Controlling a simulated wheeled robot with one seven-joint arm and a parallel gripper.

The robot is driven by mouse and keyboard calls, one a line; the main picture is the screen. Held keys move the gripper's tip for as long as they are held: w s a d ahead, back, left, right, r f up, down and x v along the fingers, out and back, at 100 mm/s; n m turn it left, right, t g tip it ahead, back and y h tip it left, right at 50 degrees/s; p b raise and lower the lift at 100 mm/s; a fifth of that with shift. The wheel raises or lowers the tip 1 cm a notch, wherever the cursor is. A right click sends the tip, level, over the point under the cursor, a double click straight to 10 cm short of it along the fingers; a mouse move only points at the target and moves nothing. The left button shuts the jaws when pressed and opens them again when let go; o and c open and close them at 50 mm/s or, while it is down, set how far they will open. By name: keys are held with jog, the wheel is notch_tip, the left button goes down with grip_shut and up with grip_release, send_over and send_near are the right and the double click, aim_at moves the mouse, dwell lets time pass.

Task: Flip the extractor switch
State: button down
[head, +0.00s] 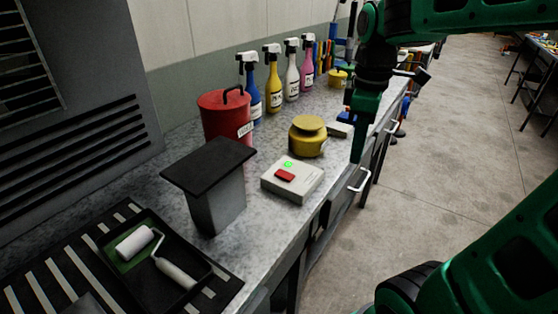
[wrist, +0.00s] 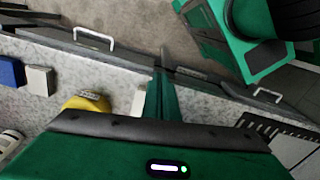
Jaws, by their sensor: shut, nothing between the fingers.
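The extractor switch is a pale box (head: 292,182) with a red rocker (head: 285,175) and a lit green lamp (head: 288,164), on the grey worktop near its front edge. In the head view my gripper (head: 357,158) points down, to the right of the box and apart from it, near the worktop's front edge. Its fingers are shut and empty. In the wrist view my gripper (wrist: 165,62) shows end-on, with a pale edge (wrist: 139,101) beside it that looks like part of the switch box; the rocker is hidden there.
A yellow lidded pot (head: 308,136) and a red can (head: 224,115) stand behind the switch. A grey box with a dark flat top (head: 212,165) stands to its left. Spray bottles (head: 273,82) line the wall. A paint tray with roller (head: 150,262) lies at front left. Drawer handles (head: 360,180) project along the front.

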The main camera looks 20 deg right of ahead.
jog(key=w+a+r+n, duration=0.6)
jog(key=w+a+n, duration=0.5)
jog(key=n, duration=0.5)
jog(key=shift+a+r, duration=0.2)
jog(key=shift+a, duration=1.05)
jog(key=shift+d, duration=0.1)
jog(key=shift+s+d+r, duration=0.2)
jog(key=shift+s+d, duration=0.2)
jog(key=shift+s, duration=0.15)
notch_tip(320, 180, up, 14)
jog(key=s+d, duration=0.1)
jog(key=shift+s, duration=0.2)
jog(key=shift+d+f, duration=0.1)
